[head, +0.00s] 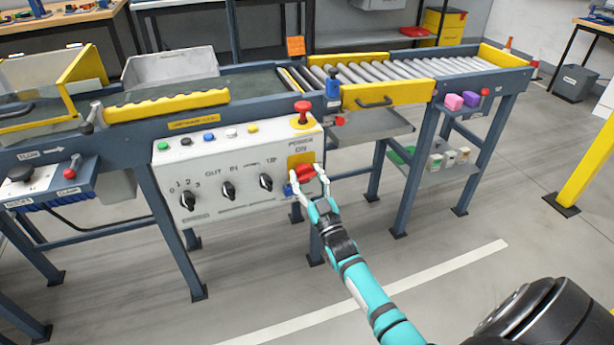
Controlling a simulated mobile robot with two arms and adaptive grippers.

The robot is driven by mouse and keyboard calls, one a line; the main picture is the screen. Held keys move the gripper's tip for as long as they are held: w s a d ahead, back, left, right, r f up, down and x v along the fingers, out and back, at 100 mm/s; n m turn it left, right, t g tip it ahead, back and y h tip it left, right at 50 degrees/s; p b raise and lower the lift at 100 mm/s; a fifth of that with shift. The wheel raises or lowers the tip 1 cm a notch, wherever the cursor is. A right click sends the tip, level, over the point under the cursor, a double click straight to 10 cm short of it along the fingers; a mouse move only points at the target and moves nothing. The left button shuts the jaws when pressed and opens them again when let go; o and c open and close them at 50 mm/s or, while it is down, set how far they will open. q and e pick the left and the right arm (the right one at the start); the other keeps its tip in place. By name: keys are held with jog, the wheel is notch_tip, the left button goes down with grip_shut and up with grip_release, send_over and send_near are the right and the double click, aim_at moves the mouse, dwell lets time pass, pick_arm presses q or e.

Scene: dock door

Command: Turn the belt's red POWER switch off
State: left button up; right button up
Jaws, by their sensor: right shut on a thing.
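The red POWER switch (304,174) sits at the right end of the grey control panel (219,165), on a yellow plate (301,159) with the words POWER and ON above it. My right gripper (308,181) is at the switch with its fingers on either side of it, shut on it. The fingers hide part of the switch, so I cannot tell its exact position. My left gripper is not in view.
A red mushroom button (303,112) stands on the panel's top just above the switch. Black knobs (228,190) sit to the left. The roller conveyor (375,73) runs behind. A yellow post (590,165) stands at the right; the floor in front is clear.

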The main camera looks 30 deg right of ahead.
jog(key=shift+f+m+h, duration=0.1)
jog(key=shift+m+h, duration=0.6)
jog(key=shift+m, duration=0.8)
jog(key=o, duration=1.2)
jog(key=v, duration=1.2)
jog(key=shift+a, duration=0.15)
